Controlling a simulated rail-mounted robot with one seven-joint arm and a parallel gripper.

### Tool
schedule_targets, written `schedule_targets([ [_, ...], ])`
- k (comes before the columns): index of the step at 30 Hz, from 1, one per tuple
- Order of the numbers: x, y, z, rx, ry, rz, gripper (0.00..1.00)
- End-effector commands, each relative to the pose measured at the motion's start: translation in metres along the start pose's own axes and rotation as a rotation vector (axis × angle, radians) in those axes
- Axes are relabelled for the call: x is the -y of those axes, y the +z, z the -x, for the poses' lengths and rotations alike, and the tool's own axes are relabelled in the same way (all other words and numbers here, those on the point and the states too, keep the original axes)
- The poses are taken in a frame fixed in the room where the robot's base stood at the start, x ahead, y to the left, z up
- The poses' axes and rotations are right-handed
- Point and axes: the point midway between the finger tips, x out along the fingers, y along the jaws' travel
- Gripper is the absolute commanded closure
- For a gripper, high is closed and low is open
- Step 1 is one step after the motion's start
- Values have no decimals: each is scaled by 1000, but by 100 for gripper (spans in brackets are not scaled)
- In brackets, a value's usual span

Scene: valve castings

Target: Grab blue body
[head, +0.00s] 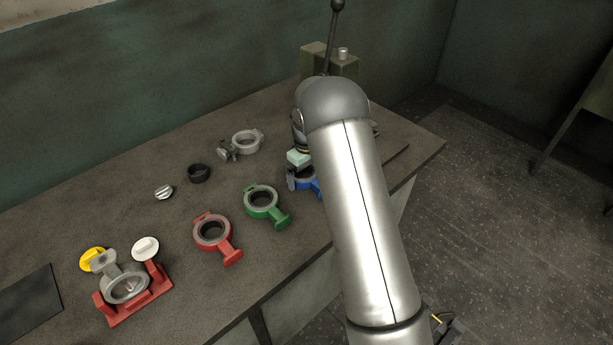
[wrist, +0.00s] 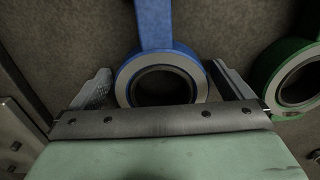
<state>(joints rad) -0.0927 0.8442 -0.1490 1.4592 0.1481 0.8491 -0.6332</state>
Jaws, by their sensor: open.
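The blue body (head: 308,184) lies on the bench beneath my gripper, partly hidden by my arm in the head view. In the wrist view the blue body (wrist: 162,64) shows as a ring with a grey face and a dark bore, its blue neck running to the top edge. My gripper (wrist: 161,72) is open, with one finger left of the ring and one right of it. The fingers look close to the ring's sides; I cannot tell whether they touch or how far down they reach.
A green body (head: 263,203) lies beside the blue one and also shows close to the right finger in the wrist view (wrist: 298,78). A red body (head: 212,233), a grey casting in a red fixture (head: 137,310), a black ring (head: 199,173) and a grey body (head: 248,141) are farther left.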

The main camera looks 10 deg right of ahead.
Motion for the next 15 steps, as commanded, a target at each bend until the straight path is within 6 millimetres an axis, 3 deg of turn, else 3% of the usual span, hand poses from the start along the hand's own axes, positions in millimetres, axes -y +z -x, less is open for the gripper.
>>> schedule_targets([
  [2,0,0,0,0,0,0,6],
  [9,0,0,0,0,0,0,72],
  [11,0,0,1,0,0,0,87],
  [15,-1,-2,4,-5,3,0,87],
])
